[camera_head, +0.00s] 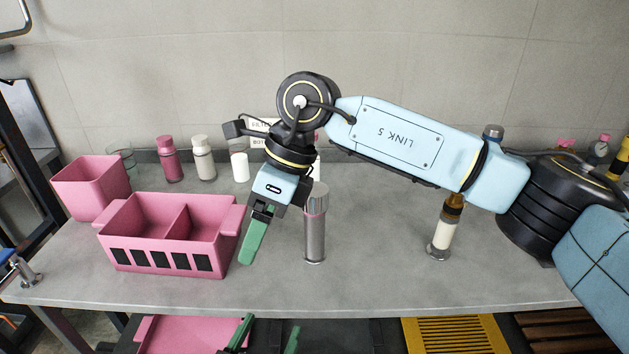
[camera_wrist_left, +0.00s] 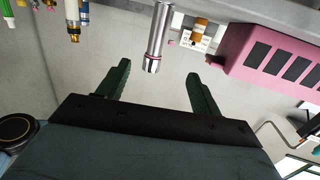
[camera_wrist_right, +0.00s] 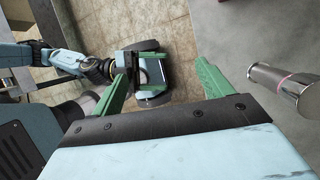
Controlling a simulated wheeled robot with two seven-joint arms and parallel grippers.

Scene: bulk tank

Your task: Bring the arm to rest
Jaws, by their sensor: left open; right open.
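My right arm reaches in from the right in the head view, above the grey table (camera_head: 370,285). Its gripper (camera_head: 256,240) has green fingers pointing down, just right of the pink two-compartment caddy (camera_head: 160,258) and left of the steel cylinder (camera_head: 315,235). In the right wrist view the fingers (camera_wrist_right: 160,85) are apart with nothing held between them. My left gripper (camera_head: 268,338) is low in the head view, in front of the table edge. In the left wrist view its fingers (camera_wrist_left: 157,85) are apart and empty.
A square pink bin (camera_head: 90,188) stands at the back left. A pink-capped bottle (camera_head: 169,160) and pale bottles (camera_head: 203,158) stand along the wall. A brown-and-white bottle (camera_head: 443,232) stands right of the steel cylinder. The table's front middle is clear.

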